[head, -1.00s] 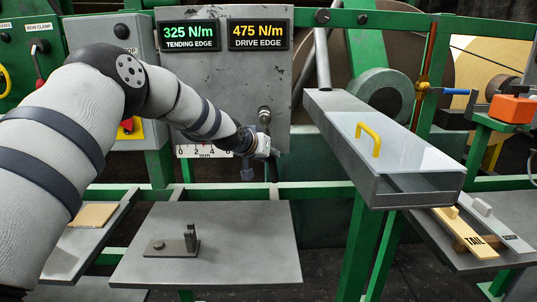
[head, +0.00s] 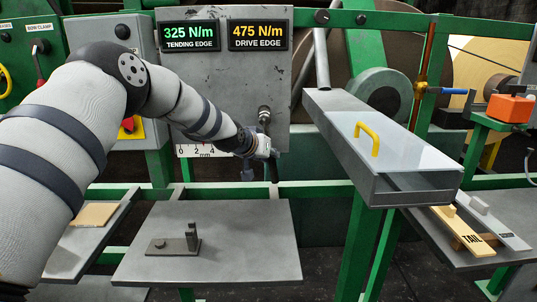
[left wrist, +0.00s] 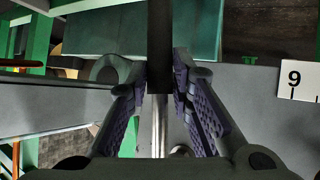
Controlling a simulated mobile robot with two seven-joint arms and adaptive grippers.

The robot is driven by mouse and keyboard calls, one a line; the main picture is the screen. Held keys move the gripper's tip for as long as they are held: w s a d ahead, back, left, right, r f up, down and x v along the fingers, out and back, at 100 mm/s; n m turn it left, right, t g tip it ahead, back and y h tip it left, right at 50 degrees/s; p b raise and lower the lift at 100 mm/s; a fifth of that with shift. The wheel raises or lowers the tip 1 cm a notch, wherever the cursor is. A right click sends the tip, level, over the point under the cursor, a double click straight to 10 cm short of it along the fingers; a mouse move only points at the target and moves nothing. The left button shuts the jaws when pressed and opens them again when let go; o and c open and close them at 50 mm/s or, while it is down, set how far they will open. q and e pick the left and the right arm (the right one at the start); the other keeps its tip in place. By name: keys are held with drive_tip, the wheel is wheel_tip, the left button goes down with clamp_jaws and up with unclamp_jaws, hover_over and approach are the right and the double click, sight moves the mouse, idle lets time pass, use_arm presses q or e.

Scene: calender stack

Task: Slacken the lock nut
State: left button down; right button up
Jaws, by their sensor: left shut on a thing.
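My left gripper (head: 262,158) is in front of the lower edge of the grey gauge panel (head: 230,95), beside the mm scale (head: 195,151). In the left wrist view my left gripper (left wrist: 160,82) has its purple ridged pads on both sides of a dark upright bar (left wrist: 159,45), shut on it. A bright metal shaft (left wrist: 159,125) continues the bar toward the camera. A metal knob on a stem (head: 264,116) stands out of the panel just above the gripper. I cannot clearly tell which part is the lock nut. My right gripper is not in view.
The displays read 325 N/m (head: 190,36) and 475 N/m (head: 258,36). A grey trough with a yellow handle (head: 368,138) reaches out on the right. A grey shelf (head: 225,255) with a small bracket (head: 180,245) lies below, mostly clear.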

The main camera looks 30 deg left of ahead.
use_arm(q)
drive_tip(key=shift+r, duration=0.1)
drive_tip(key=shift+s+d, duration=0.4)
drive_tip(key=shift+s, duration=0.25)
drive_tip(key=shift+s+d, duration=0.4)
drive_tip(key=shift+s, duration=0.25)
